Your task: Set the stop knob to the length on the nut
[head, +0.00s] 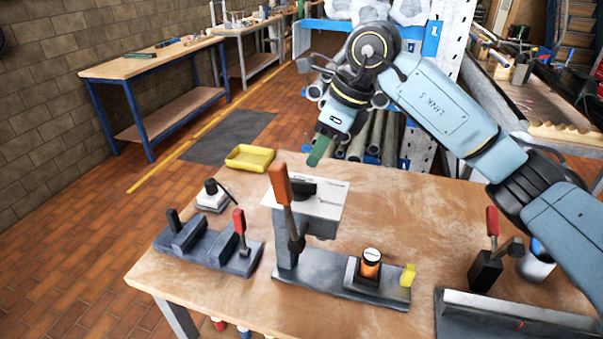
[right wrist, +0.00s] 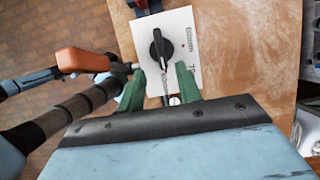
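The stop knob (head: 304,188) is black and sits on a white plate (head: 332,200) on top of the bench press. In the right wrist view the knob (right wrist: 161,48) has a pale pointer line, and the plate has small print too blurred to read. My right gripper (head: 318,150) has green fingers and hangs above and behind the plate. In the right wrist view the fingers (right wrist: 158,88) are apart and empty, with the knob beyond their tips. An orange piece with a white, marked top (head: 371,258), possibly the nut, sits in the press's holder; its marking is unreadable. My left gripper does not show.
The press's orange lever (head: 281,185) stands upright close to the plate's left side. A fixture with a red handle (head: 240,222) is at the left, another red-handled fixture (head: 490,240) at the right. A yellow tray (head: 250,158) lies at the table's back edge.

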